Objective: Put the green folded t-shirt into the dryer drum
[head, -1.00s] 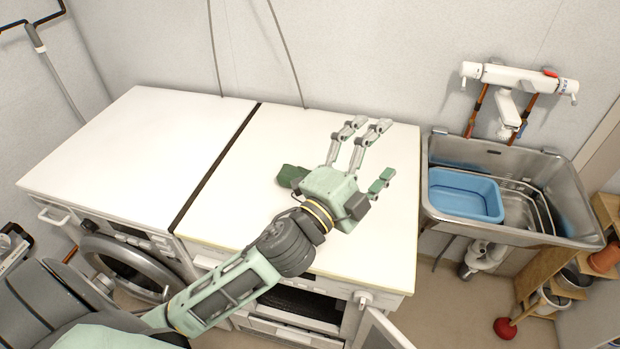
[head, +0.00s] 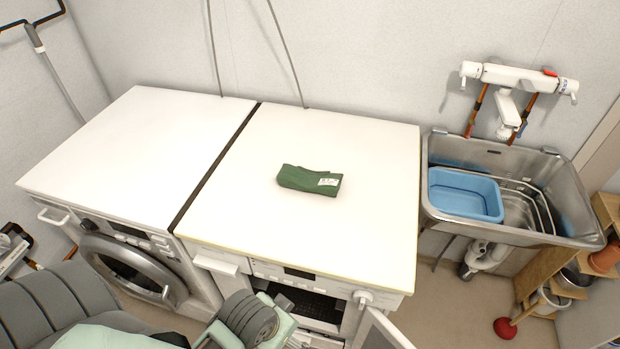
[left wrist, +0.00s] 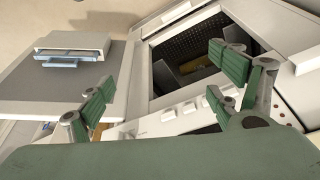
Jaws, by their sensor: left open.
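The green folded t-shirt (head: 309,180) lies on the white top of the right-hand machine, the dryer (head: 330,235), with a pale label at its right end. The dryer's front opening (head: 312,304) is uncovered and dark inside. Its door (head: 380,332) is swung out to the right, partly cut off. My left arm shows low at the bottom edge of the head view. In the left wrist view my left gripper (left wrist: 160,92) is open and empty, fingers apart, in front of the dryer opening (left wrist: 195,60), with the open door (left wrist: 75,85) at left. My right gripper is not seen.
A washing machine (head: 130,265) with a closed round door stands on the left. A metal sink (head: 565,200) with a blue basin (head: 465,195) is on the right. The white tops are otherwise bare. Shelves with pots stand far right.

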